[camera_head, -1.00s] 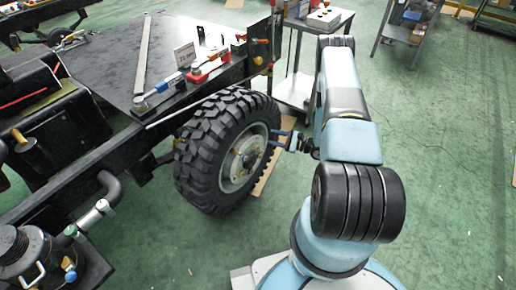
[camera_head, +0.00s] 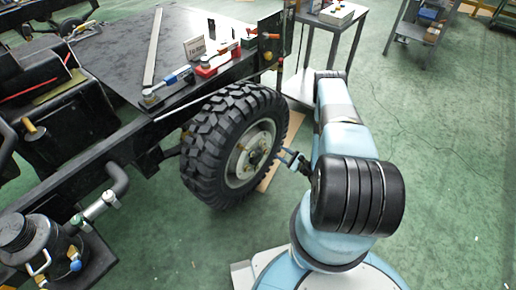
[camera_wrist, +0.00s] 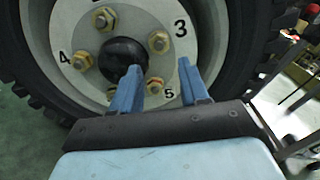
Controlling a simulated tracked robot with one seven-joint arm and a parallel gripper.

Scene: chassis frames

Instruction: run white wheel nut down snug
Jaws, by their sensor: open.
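The wheel (camera_head: 205,150) is a black knobbly tyre on a pale rim, and its hub face (camera_wrist: 72,22) fills much of the wrist view. Several brassy nuts ring the dark centre cap (camera_wrist: 120,57). One nut (camera_wrist: 159,42) is by the number 3, one (camera_wrist: 82,62) by the 4, and one (camera_wrist: 155,85) by the 5, with reddish marks. I cannot tell which nut is the white one. My gripper (camera_wrist: 160,68) is open and faces the hub, its blue fingers either side of the nut by the 5 in the picture. Contact cannot be judged. It also shows right of the wheel in the head view (camera_head: 291,158).
The dark chassis deck (camera_head: 125,60) carries tools and a red clamp (camera_head: 215,65). A grey metal table (camera_head: 325,45) stands behind the wheel. A flat brown board (camera_head: 275,165) lies on the floor by the tyre. The green floor at right is mostly clear.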

